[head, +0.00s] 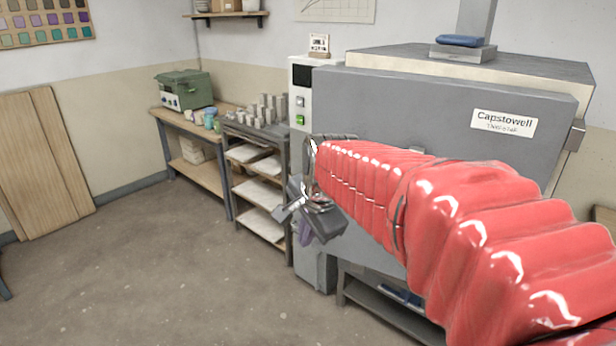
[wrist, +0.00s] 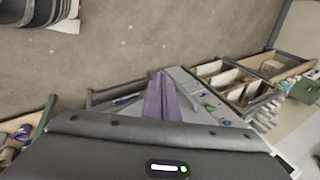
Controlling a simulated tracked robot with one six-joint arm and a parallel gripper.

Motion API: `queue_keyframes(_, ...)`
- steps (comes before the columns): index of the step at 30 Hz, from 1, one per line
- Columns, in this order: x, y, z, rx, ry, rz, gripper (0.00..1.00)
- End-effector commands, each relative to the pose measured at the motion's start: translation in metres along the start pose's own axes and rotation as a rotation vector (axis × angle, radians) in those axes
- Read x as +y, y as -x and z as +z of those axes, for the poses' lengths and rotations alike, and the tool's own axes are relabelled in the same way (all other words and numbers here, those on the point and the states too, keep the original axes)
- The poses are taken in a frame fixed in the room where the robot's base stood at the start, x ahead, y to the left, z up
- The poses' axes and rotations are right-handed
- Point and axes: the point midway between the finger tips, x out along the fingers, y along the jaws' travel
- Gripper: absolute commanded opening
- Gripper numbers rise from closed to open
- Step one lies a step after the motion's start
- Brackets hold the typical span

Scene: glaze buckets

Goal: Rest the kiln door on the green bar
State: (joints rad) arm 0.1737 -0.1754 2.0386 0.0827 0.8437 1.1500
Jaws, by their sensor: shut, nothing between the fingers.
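The kiln door (head: 390,112) is a large grey panel with a white "Capstowell" label on the kiln's front in the head view. My red-sleeved arm covers much of its lower part. A cream strip shows between the door and the kiln body, and I cannot tell whether the door is fully closed. My gripper (head: 306,234) is left of the door, in front of the kiln's control column. Its purple fingers are together and empty, as the wrist view also shows (wrist: 162,98). I cannot clearly make out a green bar in either view.
The control column (head: 302,78) has a green button. A shelf rack (head: 238,185) with grey cylinders on top stands to its left, then a wooden bench (head: 195,150) bearing a green box (head: 183,90). Wooden boards (head: 42,160) lean at the left wall. The floor (head: 150,270) is clear at front left.

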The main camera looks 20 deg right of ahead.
Motion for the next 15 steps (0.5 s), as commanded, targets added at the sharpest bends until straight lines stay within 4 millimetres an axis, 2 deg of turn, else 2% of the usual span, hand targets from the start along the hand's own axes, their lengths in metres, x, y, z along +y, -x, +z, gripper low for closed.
queue_keyframes(6,0.041,0.028,0.034,0.003,0.361,-0.015,0.0)
queue_keyframes(15,0.102,0.05,0.072,0.016,0.859,-0.033,0.0)
